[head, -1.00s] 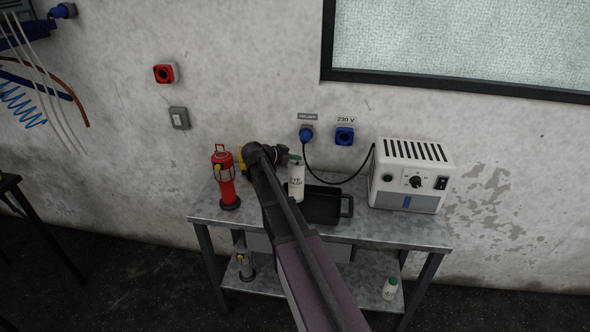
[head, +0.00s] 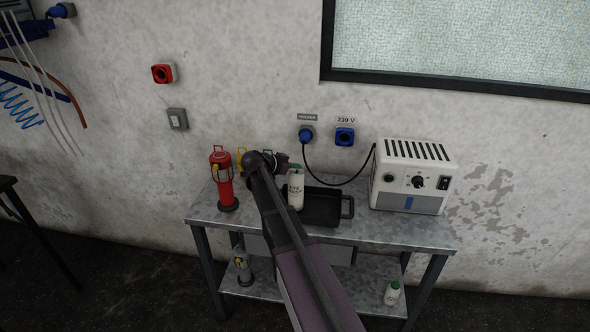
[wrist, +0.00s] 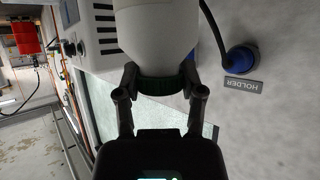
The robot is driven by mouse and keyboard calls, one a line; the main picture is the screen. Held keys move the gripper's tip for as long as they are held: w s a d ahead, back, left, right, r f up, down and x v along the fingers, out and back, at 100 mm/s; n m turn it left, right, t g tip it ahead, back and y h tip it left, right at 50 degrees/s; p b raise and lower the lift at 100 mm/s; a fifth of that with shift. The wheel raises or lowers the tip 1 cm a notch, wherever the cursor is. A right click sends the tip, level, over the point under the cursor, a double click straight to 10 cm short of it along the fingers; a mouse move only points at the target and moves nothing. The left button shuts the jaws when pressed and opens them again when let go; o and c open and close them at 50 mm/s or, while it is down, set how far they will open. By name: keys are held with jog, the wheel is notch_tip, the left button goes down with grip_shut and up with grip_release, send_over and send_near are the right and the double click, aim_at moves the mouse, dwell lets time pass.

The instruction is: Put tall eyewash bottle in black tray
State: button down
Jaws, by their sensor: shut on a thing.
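The tall eyewash bottle (head: 296,190) is white with a green cap and dark lettering. In the head view it is upright at the left part of the black tray (head: 328,214) on the metal table. I cannot tell whether its base touches the tray floor. My gripper (head: 284,165) is shut on the bottle's green cap from the left. In the wrist view both fingers of my gripper (wrist: 162,84) close around the dark green cap, with the white bottle body (wrist: 156,35) above it in the picture.
A red lamp (head: 222,180) stands left on the table (head: 385,230). A white heater-like box (head: 412,177) stands right of the tray, with a black cable to a blue wall plug (head: 306,134). A smaller green-capped bottle (head: 392,293) and a grey lamp (head: 243,268) are on the lower shelf.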

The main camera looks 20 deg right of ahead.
jog(key=shift+c, duration=1)
grip_release()
jog(key=shift+r, duration=0.1)
jog(key=shift+s+a+r+p, duration=0.1)
jog(key=shift+a+r+p, duration=0.3)
jog(key=shift+a+p, duration=0.15)
jog(key=p+v, duration=0.4)
jog(key=v, duration=0.6)
jog(key=shift+a+p, duration=0.35)
jog(key=shift+p, duration=0.05)
jog(key=shift+s, duration=0.1)
